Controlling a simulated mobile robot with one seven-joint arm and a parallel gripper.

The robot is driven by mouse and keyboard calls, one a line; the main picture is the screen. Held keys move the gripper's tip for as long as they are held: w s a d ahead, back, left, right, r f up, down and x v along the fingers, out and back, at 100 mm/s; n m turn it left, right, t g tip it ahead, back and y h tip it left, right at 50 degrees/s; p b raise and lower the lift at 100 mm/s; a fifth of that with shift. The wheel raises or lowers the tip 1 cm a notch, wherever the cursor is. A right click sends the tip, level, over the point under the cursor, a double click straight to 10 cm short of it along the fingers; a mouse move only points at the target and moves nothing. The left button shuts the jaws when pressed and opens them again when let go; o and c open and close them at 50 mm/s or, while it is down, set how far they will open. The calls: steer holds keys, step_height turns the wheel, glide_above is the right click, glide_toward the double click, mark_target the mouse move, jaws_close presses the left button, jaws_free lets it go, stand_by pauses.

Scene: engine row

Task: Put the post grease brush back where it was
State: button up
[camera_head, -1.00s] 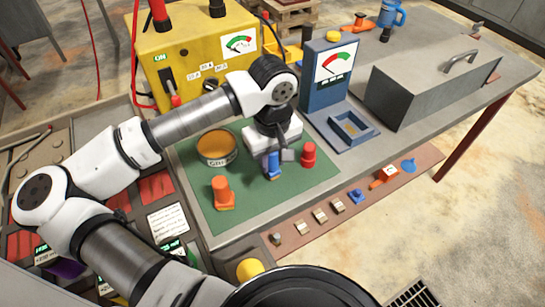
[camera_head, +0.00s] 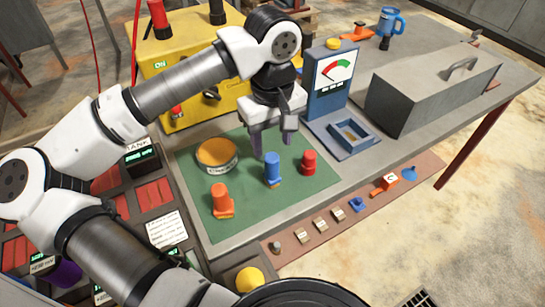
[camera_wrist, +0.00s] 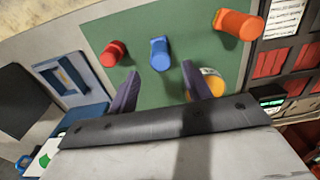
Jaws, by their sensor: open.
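A blue upright piece (camera_head: 272,170) stands on the green mat (camera_head: 248,214), between an orange one (camera_head: 221,199) and a red one (camera_head: 309,162). I cannot tell which, if any, is the post grease brush. An open round tin (camera_head: 216,156) with orange-brown contents stands on the mat's left part. My gripper (camera_head: 273,145) is open and empty, above and just behind the blue piece. In the wrist view, the blue piece (camera_wrist: 160,54) lies beyond the gap between my spread fingers (camera_wrist: 160,90), the red piece (camera_wrist: 112,52) to its left and the orange one (camera_wrist: 237,24) to its right.
A blue gauge stand (camera_head: 328,85) with a small tray (camera_head: 350,137) stands right of the mat. A grey metal box (camera_head: 432,92) is further right. A yellow charger unit (camera_head: 190,80) stands behind. Small parts lie along a brown front strip (camera_head: 330,222).

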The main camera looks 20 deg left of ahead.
steer(key=shift+r, duration=1.9)
steer(key=shift+d, duration=0.1)
